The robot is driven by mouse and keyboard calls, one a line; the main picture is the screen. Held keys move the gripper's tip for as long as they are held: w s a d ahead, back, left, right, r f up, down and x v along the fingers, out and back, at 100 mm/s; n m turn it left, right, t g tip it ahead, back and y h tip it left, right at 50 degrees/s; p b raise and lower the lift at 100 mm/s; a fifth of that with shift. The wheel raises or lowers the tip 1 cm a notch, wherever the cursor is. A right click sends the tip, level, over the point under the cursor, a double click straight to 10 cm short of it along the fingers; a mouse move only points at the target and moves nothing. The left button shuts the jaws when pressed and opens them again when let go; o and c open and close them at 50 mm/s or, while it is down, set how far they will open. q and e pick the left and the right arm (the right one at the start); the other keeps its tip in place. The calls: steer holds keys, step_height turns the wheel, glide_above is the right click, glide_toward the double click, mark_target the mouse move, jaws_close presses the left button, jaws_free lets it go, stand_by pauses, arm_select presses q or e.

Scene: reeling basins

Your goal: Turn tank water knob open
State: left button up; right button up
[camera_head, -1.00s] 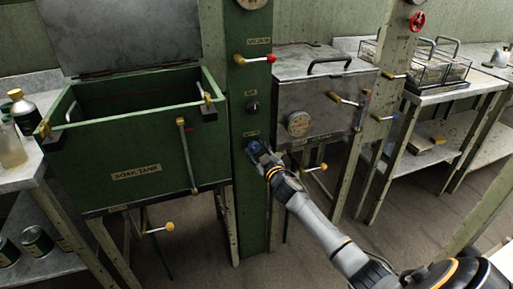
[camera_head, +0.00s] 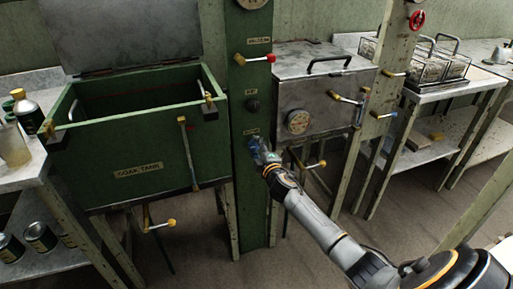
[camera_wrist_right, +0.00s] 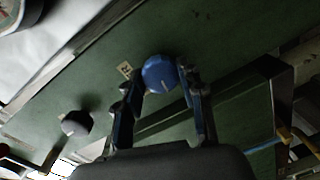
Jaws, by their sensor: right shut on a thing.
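A blue round knob (camera_wrist_right: 160,72) with a pale pointer line sits on the green column (camera_head: 252,95), below a small label. My right gripper (camera_head: 261,149) reaches the knob from the lower right. In the right wrist view its two fingers (camera_wrist_right: 161,86) stand on either side of the knob and grip it. In the head view the fingers cover most of the knob. The green tank (camera_head: 100,178) labelled "SOAK TANK" stands left of the column with its lid raised. My left gripper is not in view.
A black knob (camera_head: 252,105) and a red-tipped lever (camera_head: 257,59) are higher on the column. A grey metal box (camera_head: 292,92) with a gauge is to the right. Yellow-tipped handles jut out below it. A side table (camera_head: 20,172) with bottles is at the left.

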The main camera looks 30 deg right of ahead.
steer(key=shift+n, duration=0.6)
steer(key=o, duration=1.2)
steer(key=shift+c, duration=0.2)
steer(key=shift+s+a+f, duration=0.1)
steer(key=shift+s+a, duration=0.05)
steer(key=shift+s, duration=0.3)
steer(key=v, duration=1.1)
steer(key=shift+a, duration=0.1)
